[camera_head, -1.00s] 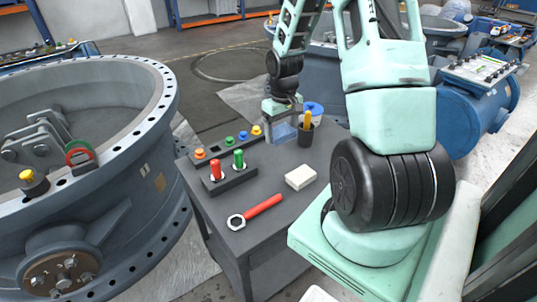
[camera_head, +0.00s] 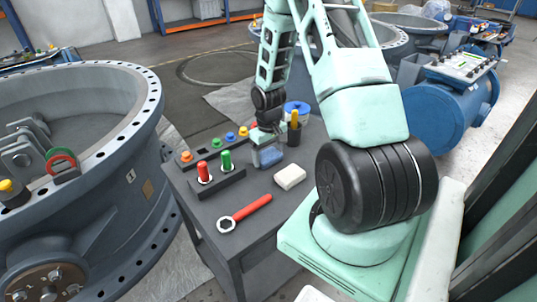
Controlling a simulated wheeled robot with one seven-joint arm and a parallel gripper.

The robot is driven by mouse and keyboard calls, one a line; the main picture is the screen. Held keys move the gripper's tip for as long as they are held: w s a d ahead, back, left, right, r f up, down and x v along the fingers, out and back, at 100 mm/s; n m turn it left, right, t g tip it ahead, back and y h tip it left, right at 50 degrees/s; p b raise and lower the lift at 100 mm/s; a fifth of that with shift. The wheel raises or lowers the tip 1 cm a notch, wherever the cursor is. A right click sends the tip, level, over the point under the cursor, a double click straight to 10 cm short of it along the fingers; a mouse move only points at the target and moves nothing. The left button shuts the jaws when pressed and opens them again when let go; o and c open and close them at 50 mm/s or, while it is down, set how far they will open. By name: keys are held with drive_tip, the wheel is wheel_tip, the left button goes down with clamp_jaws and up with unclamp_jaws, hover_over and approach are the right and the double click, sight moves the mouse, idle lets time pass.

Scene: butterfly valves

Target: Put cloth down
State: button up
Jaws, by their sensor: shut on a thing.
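My gripper (camera_head: 265,139) is low over the grey table, shut on a small folded blue cloth (camera_head: 268,157). The cloth hangs below the fingers, right of the green peg and just behind the white block. I cannot tell whether the cloth touches the table top (camera_head: 222,196). The fingers are small in this view and partly hidden by the wrist.
A white block (camera_head: 290,177) and a red-handled ring wrench (camera_head: 245,213) lie in front. A rack with red (camera_head: 203,171) and green (camera_head: 226,160) pegs stands left, before a row of coloured knobs. A dark cup (camera_head: 294,133) and blue roll (camera_head: 297,108) stand behind right. A big valve ring (camera_head: 152,120) is left.

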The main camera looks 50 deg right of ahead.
drive_tip(key=shift+f, duration=0.15)
drive_tip(key=o, duration=1.1)
